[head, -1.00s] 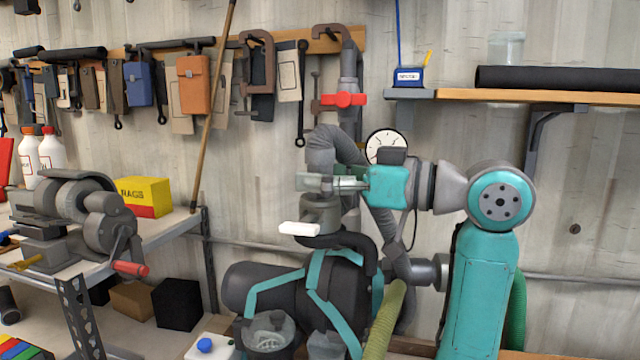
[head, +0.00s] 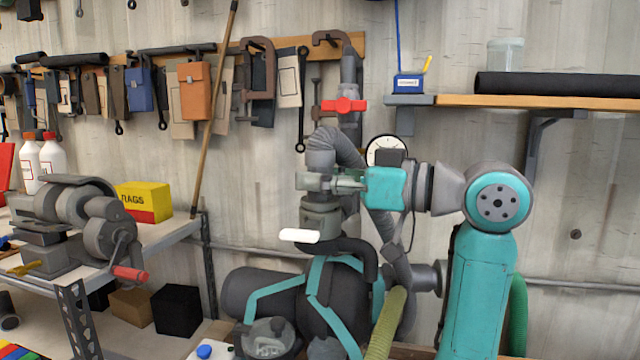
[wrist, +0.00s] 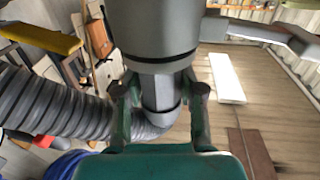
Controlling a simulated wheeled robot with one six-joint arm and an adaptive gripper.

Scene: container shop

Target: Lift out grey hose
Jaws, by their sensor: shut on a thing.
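The grey hose (head: 324,142) is ribbed. In the head view it rises from my gripper (head: 318,182), arches over and runs down to the right behind my wrist. My gripper is level and shut on the hose's smooth end, directly above a grey port (head: 321,214) with a white lever (head: 299,236). In the wrist view the fingers (wrist: 160,98) stand on both sides of the smooth end, and the ribbed hose (wrist: 55,104) curves off to the left. A wide grey cylinder (wrist: 155,30) fills the top. I cannot tell how deep the hose end sits in the port.
A dark tank (head: 335,292) with teal straps stands below. A red valve (head: 343,105) on a pipe and a round gauge (head: 386,150) are close above. A wooden shelf (head: 560,97) is at upper right, and a workbench (head: 165,238) at left.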

